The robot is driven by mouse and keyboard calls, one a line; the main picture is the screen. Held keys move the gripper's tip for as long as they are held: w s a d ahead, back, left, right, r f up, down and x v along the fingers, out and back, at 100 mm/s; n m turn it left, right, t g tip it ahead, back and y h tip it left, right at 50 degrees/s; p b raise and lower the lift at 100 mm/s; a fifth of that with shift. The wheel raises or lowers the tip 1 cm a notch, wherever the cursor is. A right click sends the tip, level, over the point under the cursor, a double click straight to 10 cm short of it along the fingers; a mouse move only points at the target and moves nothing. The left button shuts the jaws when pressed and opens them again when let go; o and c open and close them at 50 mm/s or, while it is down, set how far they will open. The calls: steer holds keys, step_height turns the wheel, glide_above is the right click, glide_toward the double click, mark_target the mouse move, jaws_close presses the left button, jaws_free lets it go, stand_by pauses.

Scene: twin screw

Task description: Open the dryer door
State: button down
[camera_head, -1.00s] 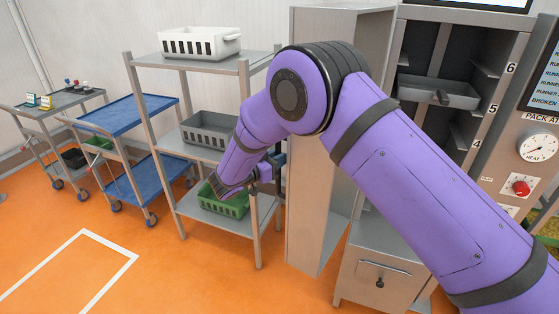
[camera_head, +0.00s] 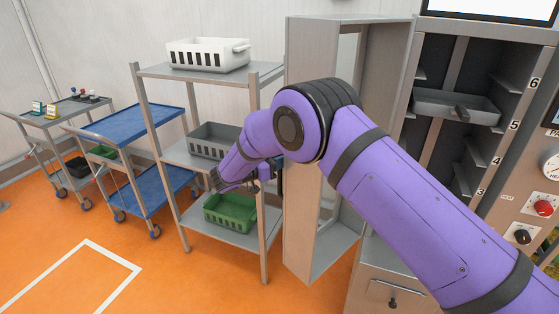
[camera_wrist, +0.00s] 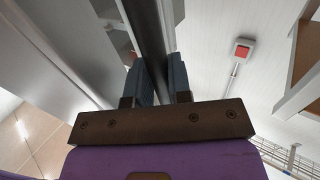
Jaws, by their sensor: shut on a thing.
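The dryer door (camera_head: 301,70) is a tall grey metal panel with a window opening. It stands swung open at the left of the grey dryer cabinet (camera_head: 517,125), whose numbered inside shows. In the wrist view, my gripper (camera_wrist: 159,68) has its two dark fingers on either side of a long dark bar (camera_wrist: 149,28), apparently the door's handle, and is shut on it. In the head view, my gripper (camera_head: 278,172) is at the door's left edge, mostly hidden by my purple arm.
A grey shelf rack (camera_head: 157,153) with white (camera_head: 207,55), grey (camera_head: 213,141) and green (camera_head: 229,211) baskets stands just left of the door, close to my wrist. A blue cart (camera_head: 137,125) is farther left. A tray (camera_head: 455,106) sits inside the cabinet. Orange floor at lower left is clear.

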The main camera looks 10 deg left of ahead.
steer(key=c, duration=1.1)
jaws_free()
steer(key=v, duration=1)
steer(key=shift+s+a, duration=0.2)
steer(key=shift+a, duration=0.1)
